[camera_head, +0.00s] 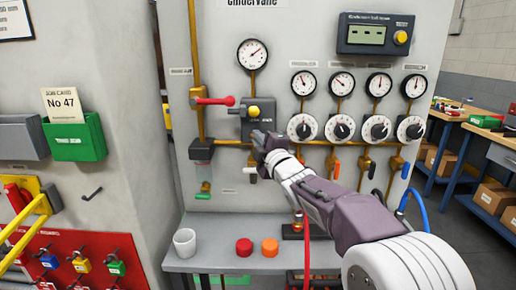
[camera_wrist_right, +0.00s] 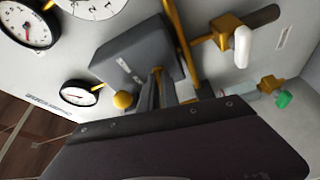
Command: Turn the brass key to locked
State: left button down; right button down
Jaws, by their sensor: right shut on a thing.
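My right gripper (camera_head: 258,141) reaches in from the lower right and is at the front of a grey box (camera_head: 237,128) on the panel. In the right wrist view its fingers (camera_wrist_right: 166,92) are shut on a small brass key (camera_wrist_right: 157,71) at the face of the grey box (camera_wrist_right: 122,50). Most of the key is hidden between the fingers, so its turn angle cannot be read. In the head view the gripper hides the key. A yellow knob (camera_head: 254,111) sits on the same box, just above the gripper. My left gripper is not in view.
A red-handled valve (camera_head: 214,101) is left of the box. A white-handled valve (camera_wrist_right: 242,45) is close to the gripper. Dials (camera_head: 342,127) line the right. A white cup (camera_head: 185,242) and red and orange pucks (camera_head: 244,247) stand on the shelf below.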

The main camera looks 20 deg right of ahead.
jog(key=shift+a+f+m+t+h+b, duration=0.1)
jog(key=shift+m+t+h+b, duration=0.35)
jog(key=shift+m+h+b, duration=1.9)
jog(key=shift+a+f+m+t+h+b, duration=0.15)
jog(key=shift+m+t+h+b, duration=0.3)
jog(key=shift+m, duration=3.75)
jog(key=shift+a+r+m+t+h+b, duration=0.1)
jog(key=shift+m+t+h+b, duration=0.4)
jog(key=shift+m+h+b, duration=1.8)
jog(key=shift+m+y+p, duration=0.8)
jog(key=shift+m+p, duration=0.15)
jog(key=shift+m, duration=0.3)
jog(key=c, duration=1.6)
grip_release()
jog(key=b+v, duration=0.2)
jog(key=v, duration=0.7)
